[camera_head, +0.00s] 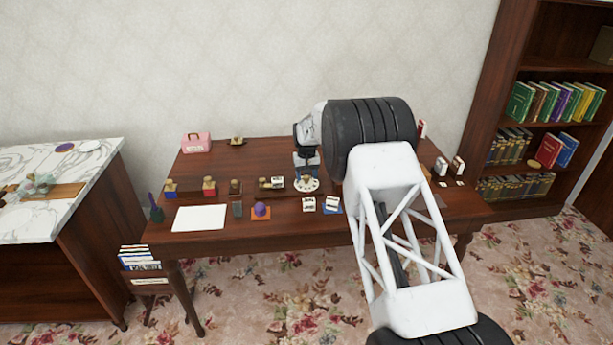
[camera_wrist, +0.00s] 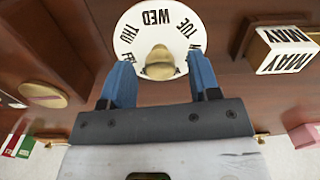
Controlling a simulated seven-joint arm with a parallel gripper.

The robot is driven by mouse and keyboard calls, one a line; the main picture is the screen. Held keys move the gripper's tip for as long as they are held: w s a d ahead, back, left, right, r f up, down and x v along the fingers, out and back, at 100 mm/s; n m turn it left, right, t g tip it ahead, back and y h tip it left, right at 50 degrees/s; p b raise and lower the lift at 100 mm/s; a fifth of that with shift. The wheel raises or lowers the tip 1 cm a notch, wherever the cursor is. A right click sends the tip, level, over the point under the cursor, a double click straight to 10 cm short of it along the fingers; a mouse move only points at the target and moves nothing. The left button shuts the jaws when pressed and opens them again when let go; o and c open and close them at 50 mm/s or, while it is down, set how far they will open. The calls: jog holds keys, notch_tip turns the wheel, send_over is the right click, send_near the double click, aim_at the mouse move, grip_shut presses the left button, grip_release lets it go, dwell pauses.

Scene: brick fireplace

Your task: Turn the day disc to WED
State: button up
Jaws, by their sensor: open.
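The white day disc (camera_wrist: 150,35) lies face up on the desk, with a brass knob (camera_wrist: 160,64) at its middle. In the wrist view WED is at the top, TUE to its right, THU to its left, and FRI partly hidden at lower left by a finger. The disc also shows in the head view (camera_head: 306,187) on the desk below my gripper (camera_head: 306,168). In the wrist view my gripper (camera_wrist: 161,70) is open, its blue fingers on either side of the knob with gaps showing. I cannot tell which day is set; no pointer mark is clear.
A MAY block (camera_wrist: 286,50) stands close to the disc, right in the wrist view. On the desk (camera_head: 260,152) are a pink case (camera_head: 196,143), a white sheet (camera_head: 199,218) and several small blocks and stamps. A bookcase (camera_head: 535,110) stands right, a marble-topped counter (camera_head: 50,218) left.

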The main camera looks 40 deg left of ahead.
aim_at(306, 176)
jog(key=shift+r, duration=3.85)
